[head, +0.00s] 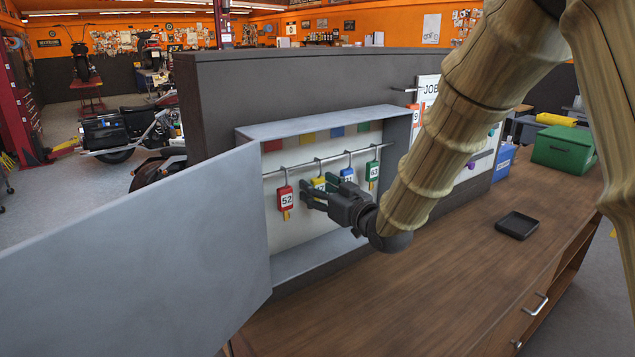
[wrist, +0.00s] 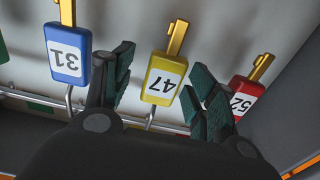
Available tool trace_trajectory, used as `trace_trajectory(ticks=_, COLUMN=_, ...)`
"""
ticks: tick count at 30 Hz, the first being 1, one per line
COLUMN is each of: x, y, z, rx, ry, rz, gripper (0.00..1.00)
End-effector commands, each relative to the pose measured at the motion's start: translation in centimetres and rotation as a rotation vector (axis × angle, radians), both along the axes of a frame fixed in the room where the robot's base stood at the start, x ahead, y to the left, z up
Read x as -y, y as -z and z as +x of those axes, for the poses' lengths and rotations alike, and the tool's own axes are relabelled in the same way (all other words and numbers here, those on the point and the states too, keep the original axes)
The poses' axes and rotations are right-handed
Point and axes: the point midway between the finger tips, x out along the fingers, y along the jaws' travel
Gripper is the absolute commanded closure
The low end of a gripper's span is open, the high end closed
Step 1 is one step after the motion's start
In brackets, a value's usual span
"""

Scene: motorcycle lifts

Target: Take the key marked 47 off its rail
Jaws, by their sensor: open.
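The yellow key tag marked 47 (wrist: 164,80) hangs by a hook from the rail (wrist: 150,124) and appears upside down in the wrist view. In the head view the yellow tag (head: 319,183) is mostly hidden behind my gripper (head: 312,193). In the wrist view my gripper (wrist: 160,92) is open, with one finger on each side of the yellow tag. Gaps show between the tag and both fingers. The rail (head: 315,164) runs across the inside of the open grey cabinet (head: 320,127).
A red tag 52 (head: 285,198), a blue tag 31 (wrist: 69,53) and a green tag 63 (head: 373,171) hang on the same rail. The open cabinet door (head: 150,265) stands at the left. A black tray (head: 517,225) lies on the wooden counter (head: 400,300).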

Motion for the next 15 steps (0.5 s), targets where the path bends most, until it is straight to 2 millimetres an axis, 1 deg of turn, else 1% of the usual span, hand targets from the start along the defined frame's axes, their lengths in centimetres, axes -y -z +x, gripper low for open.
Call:
trace_trajectory(ticks=5, x=-0.6, y=0.3, z=1.3, rx=-0.004, ry=0.001, rz=0.001, gripper=0.43)
trace_trajectory(ticks=11, x=-0.6, y=0.5, z=1.5, rx=-0.006, ry=0.001, rz=0.0, gripper=0.43)
trace_trajectory(ticks=12, x=-0.6, y=0.5, z=1.5, rx=-0.006, ry=0.001, rz=0.0, gripper=0.46)
trace_trajectory(ticks=14, x=-0.6, y=0.5, z=1.5, rx=-0.006, ry=0.001, rz=0.001, gripper=0.57)
trace_trajectory(ticks=15, x=-0.6, y=0.5, z=1.4, rx=-0.006, ry=0.001, rz=0.001, gripper=0.65)
